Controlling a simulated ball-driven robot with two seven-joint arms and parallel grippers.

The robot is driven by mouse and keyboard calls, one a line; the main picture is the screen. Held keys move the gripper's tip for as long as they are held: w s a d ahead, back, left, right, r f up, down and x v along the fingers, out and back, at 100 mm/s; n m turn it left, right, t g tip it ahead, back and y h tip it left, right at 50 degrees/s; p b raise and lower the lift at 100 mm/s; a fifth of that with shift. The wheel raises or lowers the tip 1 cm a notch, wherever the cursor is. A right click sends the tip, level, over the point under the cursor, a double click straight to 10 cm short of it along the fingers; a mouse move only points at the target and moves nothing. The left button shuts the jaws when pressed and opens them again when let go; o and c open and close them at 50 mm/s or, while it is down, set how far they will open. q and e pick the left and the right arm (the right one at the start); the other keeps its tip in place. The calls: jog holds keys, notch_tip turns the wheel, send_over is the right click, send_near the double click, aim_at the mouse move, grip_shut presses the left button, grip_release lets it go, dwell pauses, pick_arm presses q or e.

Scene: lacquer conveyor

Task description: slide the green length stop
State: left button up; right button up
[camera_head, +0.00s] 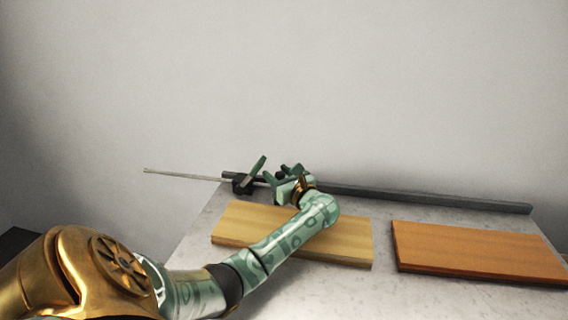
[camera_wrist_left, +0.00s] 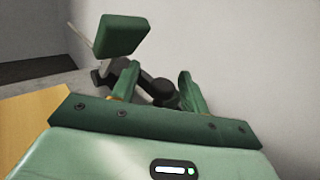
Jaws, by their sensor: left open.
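The green length stop (camera_head: 258,166) stands at the left end of the grey rail, with a green plate above a black clamp body (camera_head: 243,184). In the left wrist view its green plate (camera_wrist_left: 122,36) is large at the upper left, with dark parts behind and below it. My left gripper (camera_head: 278,174) is open just right of the stop. In the left wrist view the two green fingers (camera_wrist_left: 157,82) stand apart, with a round black knob (camera_wrist_left: 164,94) seen between them. I cannot tell whether they touch it. My right gripper is not in view.
The grey rail (camera_head: 430,197) runs along the table's back edge, and a thin rod (camera_head: 180,174) sticks out past its left end. A light wooden board (camera_head: 235,224) lies under my left arm. An orange-brown board (camera_head: 480,252) lies to the right. The wall stands behind.

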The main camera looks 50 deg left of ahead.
pick_arm(q)
jog(key=shift+d, duration=0.45)
jog(key=d, duration=0.5)
jog(key=s+d+p, duration=0.1)
jog(key=d, duration=0.4)
jog(key=d+p, duration=0.1)
jog(key=d, duration=0.4)
jog(key=shift+s+d, duration=0.1)
jog(key=shift+s, duration=0.15)
